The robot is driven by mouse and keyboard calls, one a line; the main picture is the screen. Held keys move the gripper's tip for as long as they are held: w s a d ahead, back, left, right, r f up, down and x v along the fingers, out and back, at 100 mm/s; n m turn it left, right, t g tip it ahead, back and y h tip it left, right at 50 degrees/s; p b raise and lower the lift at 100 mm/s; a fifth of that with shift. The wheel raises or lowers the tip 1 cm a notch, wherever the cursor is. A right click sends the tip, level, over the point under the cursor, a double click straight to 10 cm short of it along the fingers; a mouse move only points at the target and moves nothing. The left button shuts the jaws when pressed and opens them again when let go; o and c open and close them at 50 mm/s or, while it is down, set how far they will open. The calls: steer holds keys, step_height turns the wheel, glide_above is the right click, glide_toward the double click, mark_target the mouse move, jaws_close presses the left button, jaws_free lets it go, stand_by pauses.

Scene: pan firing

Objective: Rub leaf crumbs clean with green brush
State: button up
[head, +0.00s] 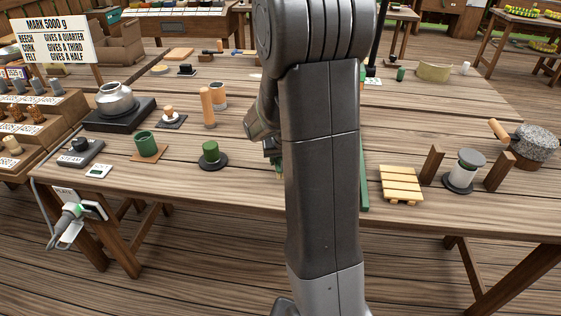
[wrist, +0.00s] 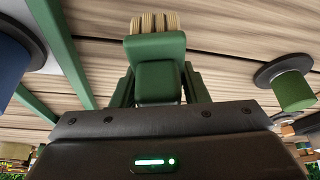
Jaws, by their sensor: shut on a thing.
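The green brush (wrist: 157,50) is in my gripper (wrist: 158,88), with its pale bristles at the top of the wrist view. My gripper is shut on the brush's green body, over the wooden table. In the head view my arm covers most of the gripper and brush; only a small green part shows beside the arm. I cannot make out any leaf crumbs in either view; whether the bristles touch anything is unclear.

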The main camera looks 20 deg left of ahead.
steer(key=shift+r+p, duration=1.5)
steer(key=shift+r, duration=0.95)
steer(key=shift+w+d, duration=0.1)
